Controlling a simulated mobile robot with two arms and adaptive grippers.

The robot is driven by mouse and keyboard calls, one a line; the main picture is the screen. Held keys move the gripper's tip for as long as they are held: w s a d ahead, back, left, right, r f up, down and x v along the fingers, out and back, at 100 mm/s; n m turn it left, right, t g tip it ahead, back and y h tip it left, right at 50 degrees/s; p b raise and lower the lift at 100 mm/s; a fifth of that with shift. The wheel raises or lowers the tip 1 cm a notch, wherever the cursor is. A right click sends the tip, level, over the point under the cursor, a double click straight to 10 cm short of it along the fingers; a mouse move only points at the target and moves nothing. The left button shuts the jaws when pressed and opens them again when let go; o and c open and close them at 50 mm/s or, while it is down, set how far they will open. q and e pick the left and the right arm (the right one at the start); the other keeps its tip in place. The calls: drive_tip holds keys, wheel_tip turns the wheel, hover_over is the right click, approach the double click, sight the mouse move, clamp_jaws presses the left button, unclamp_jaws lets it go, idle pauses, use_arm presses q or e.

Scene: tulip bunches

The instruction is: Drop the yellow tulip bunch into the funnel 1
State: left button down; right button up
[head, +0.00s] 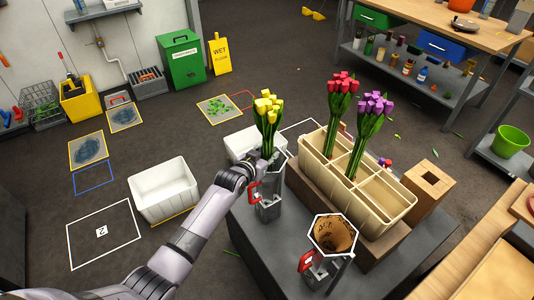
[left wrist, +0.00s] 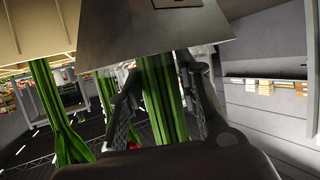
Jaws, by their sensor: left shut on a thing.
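The yellow tulip bunch (head: 268,107) stands upright in the head view, its green stems reaching down to my left gripper (head: 265,160). In the left wrist view, my left gripper (left wrist: 163,105) is shut on green stems (left wrist: 160,95) between its two fingers. A grey funnel with a red handle (head: 268,205) stands on the dark table right below the bunch; my wrist partly hides it, and I cannot tell whether the stem ends are inside its mouth. A second funnel (head: 333,236), brown inside, stands nearer the front. No funnel number is readable. My right gripper is not in view.
A cream divided planter (head: 390,205) beside the funnels holds a red tulip bunch (head: 341,95) and a purple one (head: 371,120). White bins (head: 163,189) stand on the floor at left.

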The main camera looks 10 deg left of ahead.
use_arm(q)
drive_tip(key=shift+f, duration=0.1)
idle(0.3)
drive_tip(key=c, duration=1.1)
unclamp_jaws()
drive_tip(key=o, duration=0.9)
drive_tip(key=shift+c, duration=0.2)
drive_tip(key=shift+f, duration=0.1)
drive_tip(key=shift+s+a, duration=0.1)
